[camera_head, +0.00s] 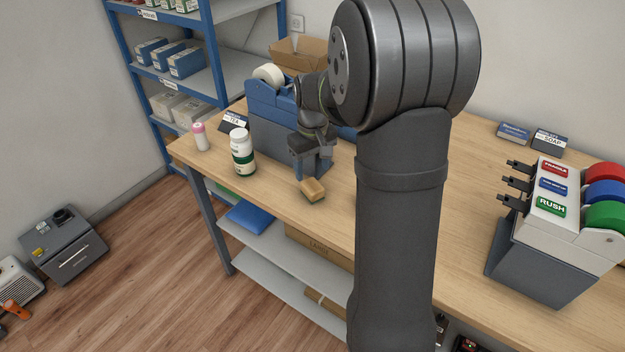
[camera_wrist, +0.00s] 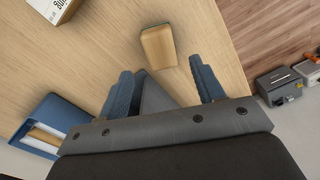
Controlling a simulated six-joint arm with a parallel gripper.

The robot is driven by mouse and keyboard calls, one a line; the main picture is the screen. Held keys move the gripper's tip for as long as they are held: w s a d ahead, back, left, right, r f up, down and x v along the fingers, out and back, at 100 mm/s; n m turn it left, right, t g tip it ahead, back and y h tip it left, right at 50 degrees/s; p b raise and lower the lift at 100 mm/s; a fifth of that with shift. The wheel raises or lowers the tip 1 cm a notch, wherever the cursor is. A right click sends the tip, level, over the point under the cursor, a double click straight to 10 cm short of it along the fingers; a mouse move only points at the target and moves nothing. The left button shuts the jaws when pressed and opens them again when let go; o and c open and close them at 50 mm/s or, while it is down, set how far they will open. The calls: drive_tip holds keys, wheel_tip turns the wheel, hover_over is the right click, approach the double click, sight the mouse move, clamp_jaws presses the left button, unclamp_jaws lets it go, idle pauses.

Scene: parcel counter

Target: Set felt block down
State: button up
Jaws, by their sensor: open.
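The felt block (camera_head: 312,190) is a small tan block with a darker, greenish edge. It lies on the wooden counter (camera_head: 335,205) near the front edge. In the wrist view the block (camera_wrist: 158,46) lies beyond my fingertips, apart from them, and nothing touches it. My gripper (camera_head: 312,168) is just behind the block in the head view. In the wrist view my gripper (camera_wrist: 163,85) shows two blue-grey fingers spread apart with nothing held between them.
A white bottle with a green label (camera_head: 242,152) and a pink-capped bottle (camera_head: 200,137) stand left of my gripper. A blue tape dispenser (camera_head: 265,110) stands behind. A label dispenser (camera_head: 545,225) with coloured rolls stands at right. The counter's front edge is close to the block.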

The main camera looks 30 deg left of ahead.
sight(313, 185)
drive_tip(key=shift+r, duration=2.4)
drive_tip(key=shift+f, duration=0.1)
drive_tip(key=shift+f, duration=4.05)
drive_tip(key=shift+f, duration=0.1)
